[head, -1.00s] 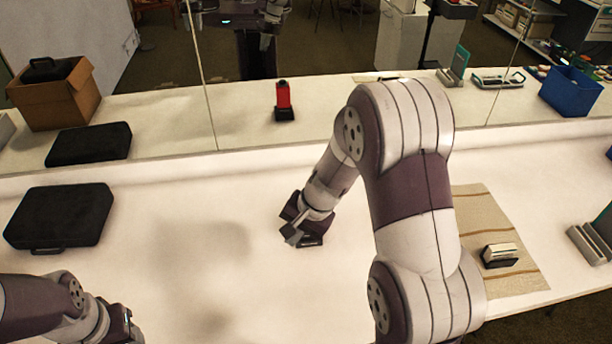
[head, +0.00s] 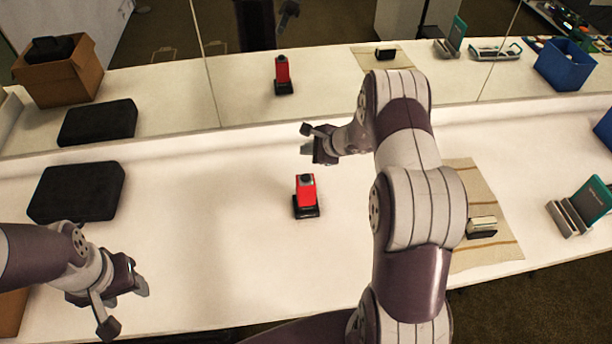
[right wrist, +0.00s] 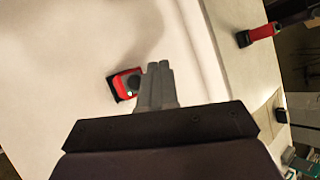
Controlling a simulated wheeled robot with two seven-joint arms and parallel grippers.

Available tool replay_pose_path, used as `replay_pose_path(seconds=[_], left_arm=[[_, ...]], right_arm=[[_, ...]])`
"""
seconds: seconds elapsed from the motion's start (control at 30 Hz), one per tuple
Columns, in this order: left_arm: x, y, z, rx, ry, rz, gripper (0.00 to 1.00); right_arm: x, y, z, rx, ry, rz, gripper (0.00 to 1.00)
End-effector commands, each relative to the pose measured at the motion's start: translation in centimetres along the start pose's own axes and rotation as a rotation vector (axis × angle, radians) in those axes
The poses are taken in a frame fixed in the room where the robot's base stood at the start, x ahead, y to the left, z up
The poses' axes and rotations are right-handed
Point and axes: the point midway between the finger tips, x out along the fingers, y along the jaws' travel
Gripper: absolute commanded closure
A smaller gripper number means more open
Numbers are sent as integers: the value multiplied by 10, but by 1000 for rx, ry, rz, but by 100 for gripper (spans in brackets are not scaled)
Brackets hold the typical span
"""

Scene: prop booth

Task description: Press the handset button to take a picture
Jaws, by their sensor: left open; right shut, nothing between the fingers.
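The red handset (head: 306,187) stands upright in a black base on the white table, in the middle of the head view. Its dark top shows in the right wrist view (right wrist: 131,83), just left of my fingertips. My right gripper (head: 312,140) is shut and empty, above and beyond the handset in the head view, apart from it. Its closed fingers also show in the right wrist view (right wrist: 158,75). My left gripper (head: 124,306) is open and empty at the lower left, well away from the handset.
A black case (head: 76,192) lies at the left. A striped mat (head: 480,190) with a small card holder (head: 481,227) is at the right, beside a green-backed stand (head: 590,205). A mirror behind the table reflects these things and the handset (head: 283,72).

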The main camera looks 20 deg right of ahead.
Motion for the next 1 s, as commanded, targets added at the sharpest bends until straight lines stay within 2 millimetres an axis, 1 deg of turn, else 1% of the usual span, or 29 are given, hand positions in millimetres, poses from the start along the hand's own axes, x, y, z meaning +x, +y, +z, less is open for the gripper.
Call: replay_pose_path(seconds=[0.4,0.5,0.6,0.67,1.0], left_arm=[[28,0,3,0,0,0,48],[47,0,6,0,0,0,48],[54,0,6,0,0,0,48],[56,0,7,0,0,0,48],[54,0,6,0,0,0,48]], right_arm=[[41,30,-29,2,0,2,100],[52,38,-38,0,0,0,100],[57,42,-41,0,0,1,100],[58,42,-42,-1,0,1,100],[56,41,-41,-1,0,1,100]])
